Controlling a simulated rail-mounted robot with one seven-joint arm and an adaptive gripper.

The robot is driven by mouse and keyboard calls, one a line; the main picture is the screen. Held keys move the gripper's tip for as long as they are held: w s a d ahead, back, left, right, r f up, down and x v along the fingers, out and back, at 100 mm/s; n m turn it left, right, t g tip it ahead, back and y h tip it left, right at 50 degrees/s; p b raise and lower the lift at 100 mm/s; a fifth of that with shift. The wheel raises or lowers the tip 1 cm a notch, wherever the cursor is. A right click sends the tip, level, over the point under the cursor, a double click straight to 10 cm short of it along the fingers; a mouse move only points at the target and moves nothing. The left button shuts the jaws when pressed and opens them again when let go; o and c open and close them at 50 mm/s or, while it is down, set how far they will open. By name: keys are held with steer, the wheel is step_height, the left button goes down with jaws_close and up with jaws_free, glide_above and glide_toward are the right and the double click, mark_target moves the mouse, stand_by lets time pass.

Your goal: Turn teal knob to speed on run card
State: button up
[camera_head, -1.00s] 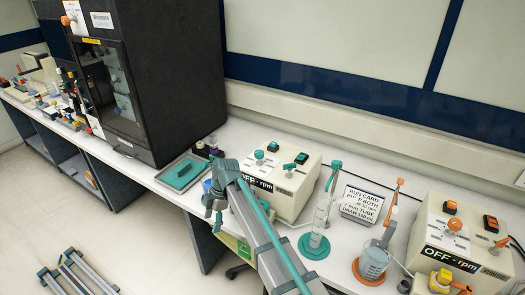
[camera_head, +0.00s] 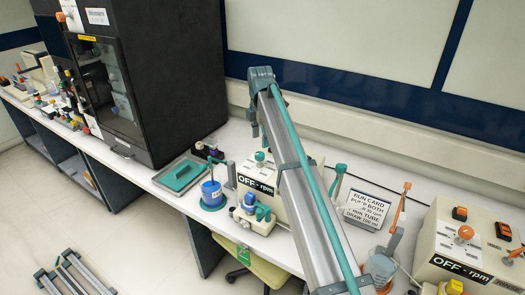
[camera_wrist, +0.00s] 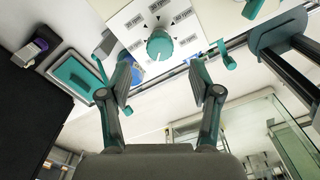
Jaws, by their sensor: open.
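The teal knob (camera_wrist: 159,45) sits on a pale dial panel with several small printed labels around it, in the wrist view. It carries a white pointer mark at its lower edge. My gripper (camera_wrist: 163,77) is open and empty, its two fingers apart below the knob in the picture, not touching it. In the head view the knob (camera_head: 260,157) is on top of a cream pump box (camera_head: 256,178) whose display reads "OFF - rpm". The run card (camera_head: 365,208) stands to the right; its speed is too small to read. My arm hides my gripper there.
A blue cup (camera_head: 212,192) and a grey tray (camera_head: 166,177) with a teal lid-like piece stand left of the box. A second cream pump box (camera_head: 455,250) with an orange knob (camera_head: 465,232) is at right. A large black cabinet (camera_head: 180,70) stands at the left.

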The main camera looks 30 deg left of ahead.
mark_target(261, 154)
step_height(261, 154, down, 7)
steer(key=shift+r+p, duration=0.15)
steer(key=shift+p, duration=0.7)
steer(key=shift+c, duration=0.2)
steer(key=c, duration=1.1)
